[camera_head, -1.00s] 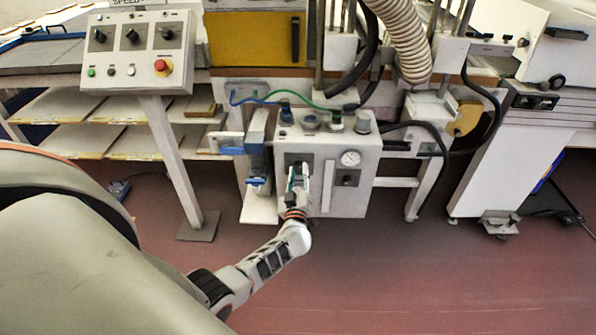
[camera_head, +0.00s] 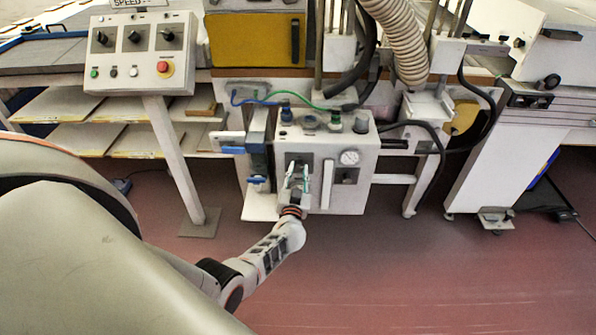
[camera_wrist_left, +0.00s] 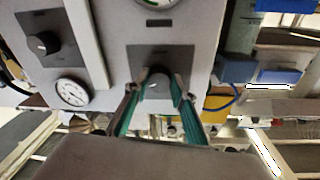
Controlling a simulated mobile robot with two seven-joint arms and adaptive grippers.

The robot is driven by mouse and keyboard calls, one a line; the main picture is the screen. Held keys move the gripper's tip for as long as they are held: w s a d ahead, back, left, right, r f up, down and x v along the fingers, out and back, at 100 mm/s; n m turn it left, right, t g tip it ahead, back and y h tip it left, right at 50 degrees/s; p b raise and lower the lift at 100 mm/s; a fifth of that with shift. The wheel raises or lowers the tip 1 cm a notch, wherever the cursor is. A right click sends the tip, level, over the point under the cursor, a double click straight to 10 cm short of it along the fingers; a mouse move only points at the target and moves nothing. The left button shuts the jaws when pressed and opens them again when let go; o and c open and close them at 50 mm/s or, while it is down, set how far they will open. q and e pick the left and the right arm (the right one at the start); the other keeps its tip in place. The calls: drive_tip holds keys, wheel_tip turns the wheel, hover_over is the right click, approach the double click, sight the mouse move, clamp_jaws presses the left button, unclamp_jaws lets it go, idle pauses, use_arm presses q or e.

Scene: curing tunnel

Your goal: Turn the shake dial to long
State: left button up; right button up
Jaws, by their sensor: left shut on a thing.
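A pale control box (camera_head: 324,200) stands below the machine bench. On its front is a dark dial plate with a round grey dial (camera_wrist_left: 158,84), seen in the left wrist view. My left gripper (camera_head: 298,180) is at this plate, left of the gauge in the head view. Its teal fingers (camera_wrist_left: 157,92) are shut on the dial, one on each side. The dial's label is too small to read, and fingers partly cover the dial. A second dial (camera_wrist_left: 43,43) sits on another plate, also seen below the gauge (camera_head: 349,157) in the head view. My right gripper is not in view.
A vertical bar handle (camera_head: 328,186) stands between the two dial plates, close to my gripper. The red floor (camera_head: 420,280) in front is clear.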

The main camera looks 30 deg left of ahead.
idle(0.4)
use_arm(q)
drive_tip(key=o, duration=1.1)
drive_tip(key=v, duration=1.2)
drive_tip(key=s+d+f+m+g+h, duration=0.1)
drive_tip(key=s+d+m+g+h, duration=0.1)
drive_tip(key=s+d, duration=0.4)
drive_tip(key=s+d+f+m+g+h, duration=0.2)
drive_tip(key=s+d+h, duration=0.3)
drive_tip(key=s, duration=0.4)
drive_tip(key=s+d+f+m+g+h, duration=0.2)
drive_tip(key=s+d+m+h, duration=0.1)
drive_tip(key=s+d, duration=0.3)
drive_tip(key=shift+s+d+h, duration=0.2)
drive_tip(key=shift+s+h, duration=0.15)
drive_tip(key=shift+s, duration=0.25)
drive_tip(key=shift+s+d+h, duration=0.15)
drive_tip(key=shift+s+h, duration=0.2)
drive_tip(key=shift+s, duration=0.2)
